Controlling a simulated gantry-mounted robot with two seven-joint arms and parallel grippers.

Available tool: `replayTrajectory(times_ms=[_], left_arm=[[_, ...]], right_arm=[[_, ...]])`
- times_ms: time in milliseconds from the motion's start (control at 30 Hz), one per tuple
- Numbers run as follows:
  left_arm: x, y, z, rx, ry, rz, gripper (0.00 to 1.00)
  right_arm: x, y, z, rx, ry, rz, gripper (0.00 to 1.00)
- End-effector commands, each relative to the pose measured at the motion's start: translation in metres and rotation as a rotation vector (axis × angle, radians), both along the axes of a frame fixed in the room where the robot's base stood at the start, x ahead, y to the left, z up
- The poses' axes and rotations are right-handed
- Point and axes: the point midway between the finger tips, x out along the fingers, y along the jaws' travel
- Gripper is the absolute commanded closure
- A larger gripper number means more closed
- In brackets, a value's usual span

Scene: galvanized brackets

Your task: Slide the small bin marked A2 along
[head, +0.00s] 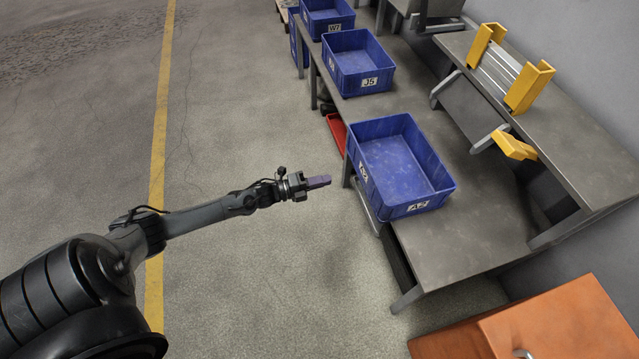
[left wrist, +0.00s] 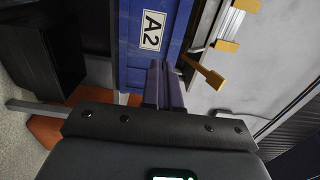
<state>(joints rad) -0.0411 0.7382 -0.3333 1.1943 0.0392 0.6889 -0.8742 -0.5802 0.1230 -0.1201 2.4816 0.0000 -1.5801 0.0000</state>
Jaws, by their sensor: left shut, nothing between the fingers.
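The blue bin marked A2 (head: 402,172) sits empty on the grey table, at its near end in the head view. White A2 labels show on its left wall and its near wall. In the left wrist view the bin's blue wall (left wrist: 178,22) fills the top middle with its label turned sideways. My left gripper (head: 324,181) is left of the bin in the head view, shut and empty, with a visible gap to the wall. Its purple fingers also show in the left wrist view (left wrist: 165,78), pointing at the wall. My right gripper is out of view.
The grey table (head: 460,245) has bare surface right of the bin. Blue bins marked J5 (head: 357,62) and W7 (head: 327,17) stand farther back. A raised shelf (head: 575,130) with yellow brackets (head: 528,88) is at right. An orange cabinet (head: 560,325) stands at front right.

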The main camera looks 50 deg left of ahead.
Motion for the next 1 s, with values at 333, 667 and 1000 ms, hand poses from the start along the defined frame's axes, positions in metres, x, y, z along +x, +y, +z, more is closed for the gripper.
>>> replayTrajectory(times_ms=[333,667,1000], left_arm=[[0.06,-0.027,-0.003,-0.002,-0.004,0.0,1.0],[0.093,-0.042,-0.002,0.0,-0.001,0.0,1.0],[0.098,-0.045,0.0,0.0,0.0,0.0,1.0]], right_arm=[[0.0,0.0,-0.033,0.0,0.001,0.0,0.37],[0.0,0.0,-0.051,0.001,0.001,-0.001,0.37],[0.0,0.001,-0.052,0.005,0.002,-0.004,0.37]])
